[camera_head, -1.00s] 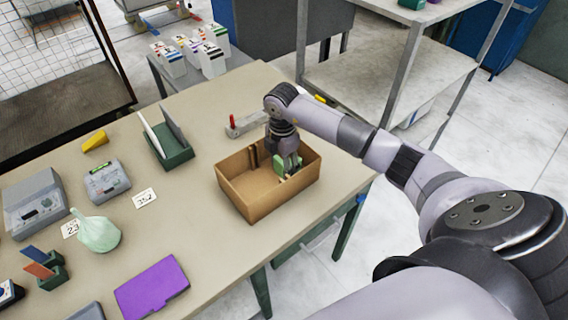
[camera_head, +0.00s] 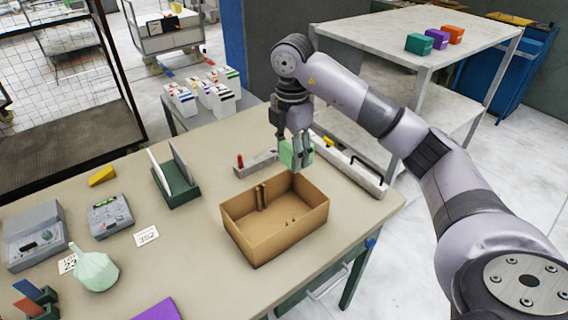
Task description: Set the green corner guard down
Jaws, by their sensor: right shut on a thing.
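The green corner guard (camera_head: 289,155) is a small light-green piece between the fingers of my right gripper (camera_head: 299,160). The gripper is shut on it and points down, holding it in the air above the far edge of the open cardboard box (camera_head: 262,243). The fingers hide part of the guard. The box stands on the table (camera_head: 192,248) with a few small brown pieces inside. My left gripper does not show.
A grey fixture with a red knob (camera_head: 240,161) and a long pale bar (camera_head: 350,170) lie behind the box. A green holder with upright plates (camera_head: 176,185) stands to the left. Grey devices, number cards and a pale green flask (camera_head: 95,270) are further left. Table left of the box is clear.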

